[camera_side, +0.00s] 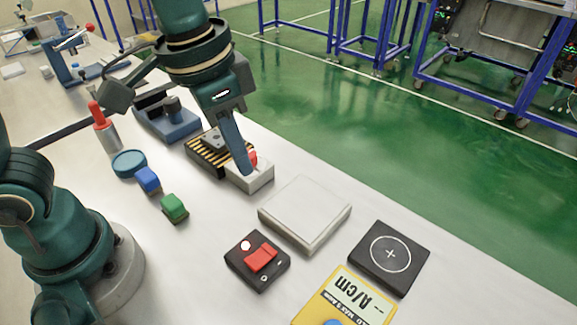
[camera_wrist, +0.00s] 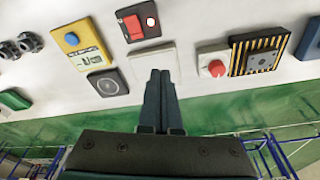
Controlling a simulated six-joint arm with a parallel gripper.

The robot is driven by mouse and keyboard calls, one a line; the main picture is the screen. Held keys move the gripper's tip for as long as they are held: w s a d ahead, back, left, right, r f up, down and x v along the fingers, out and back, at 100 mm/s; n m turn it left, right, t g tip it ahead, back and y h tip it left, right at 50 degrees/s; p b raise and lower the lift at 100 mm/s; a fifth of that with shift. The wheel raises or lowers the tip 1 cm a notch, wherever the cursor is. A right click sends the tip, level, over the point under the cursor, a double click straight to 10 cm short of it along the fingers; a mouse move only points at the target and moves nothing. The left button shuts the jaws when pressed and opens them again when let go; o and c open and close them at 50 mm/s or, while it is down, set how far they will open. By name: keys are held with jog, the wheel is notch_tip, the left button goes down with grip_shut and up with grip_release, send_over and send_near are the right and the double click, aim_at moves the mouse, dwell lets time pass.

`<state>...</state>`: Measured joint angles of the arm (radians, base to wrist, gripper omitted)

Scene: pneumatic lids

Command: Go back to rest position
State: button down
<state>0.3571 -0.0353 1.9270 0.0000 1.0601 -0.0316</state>
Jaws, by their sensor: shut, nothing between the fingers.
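My gripper (camera_side: 246,172) is shut and empty, fingers pointing down. In the side view its tips overlap the small white box (camera_side: 257,182) with the red knob (camera_side: 253,157); contact cannot be told there. In the wrist view my gripper (camera_wrist: 160,73) lies to the left of that red knob (camera_wrist: 217,68) and in front of the flat white square block (camera_wrist: 147,62), apart from the knob.
The white square block (camera_side: 305,212), black box with red switch (camera_side: 257,262), black circle pad (camera_side: 389,257) and yellow meter (camera_side: 343,298) lie to the right. A striped block (camera_side: 205,155) is behind. Blue (camera_side: 147,180) and green (camera_side: 174,208) blocks stand left.

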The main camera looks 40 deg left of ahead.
jog(key=s+a+n+t, duration=0.3)
jog(key=s+a, duration=0.3)
jog(key=a, duration=0.2)
jog(key=shift+a+r+n+t+y, duration=0.2)
jog(key=shift+n+t+y, duration=0.1)
jog(key=shift+n+y, duration=0.1)
